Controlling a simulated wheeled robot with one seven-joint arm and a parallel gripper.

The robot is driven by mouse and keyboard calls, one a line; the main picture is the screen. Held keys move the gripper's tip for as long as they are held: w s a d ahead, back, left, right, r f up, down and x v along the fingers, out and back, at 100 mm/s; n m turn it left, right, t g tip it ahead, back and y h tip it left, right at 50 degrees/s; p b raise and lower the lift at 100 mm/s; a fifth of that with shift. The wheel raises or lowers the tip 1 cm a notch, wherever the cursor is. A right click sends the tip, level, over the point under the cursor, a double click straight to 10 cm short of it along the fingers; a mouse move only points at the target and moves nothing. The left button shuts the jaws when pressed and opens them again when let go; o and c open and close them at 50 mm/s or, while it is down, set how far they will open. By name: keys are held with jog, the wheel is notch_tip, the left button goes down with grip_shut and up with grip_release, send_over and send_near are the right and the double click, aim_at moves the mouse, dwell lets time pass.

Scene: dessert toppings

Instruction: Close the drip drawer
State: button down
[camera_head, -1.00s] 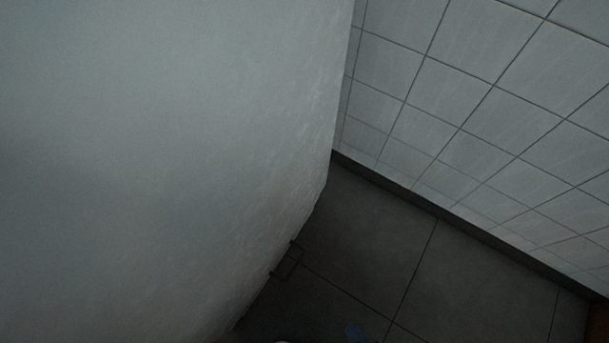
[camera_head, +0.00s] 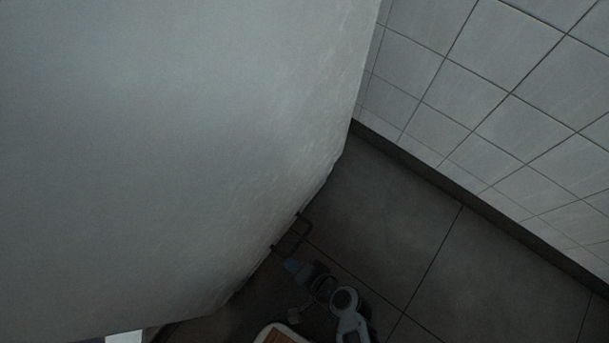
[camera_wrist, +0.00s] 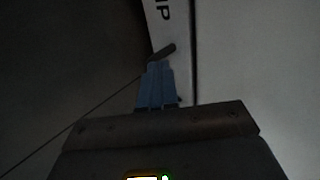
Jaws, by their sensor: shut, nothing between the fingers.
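The drip drawer shows in the wrist view as a pale front (camera_wrist: 172,22) with black letters, of which "P" is readable. A dark handle (camera_wrist: 163,53) sticks out from it. In the head view the dark handle (camera_head: 304,232) juts from the lower edge of the large white unit; the rest of the drawer is hidden there. My gripper (camera_head: 286,263) has blue fingers pressed together, empty, close to the handle's near end. In the wrist view the shut fingers (camera_wrist: 156,68) point at the handle; I cannot tell whether they touch it. How far the drawer stands open is unclear.
The large white unit (camera_head: 170,150) fills the left of the head view. A white tiled wall (camera_head: 500,100) stands at the right. A pale-rimmed brown thing (camera_head: 268,327) shows at the bottom edge.

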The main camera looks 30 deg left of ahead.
aim_at(269, 248)
jog(key=a, duration=0.1)
jog(key=a+f, duration=0.1)
jog(key=a, duration=0.1)
jog(key=a+f+b, duration=0.1)
jog(key=a, duration=0.1)
jog(key=shift+w, duration=0.25)
jog(key=shift+a, duration=0.5)
jog(key=shift+a, duration=0.1)
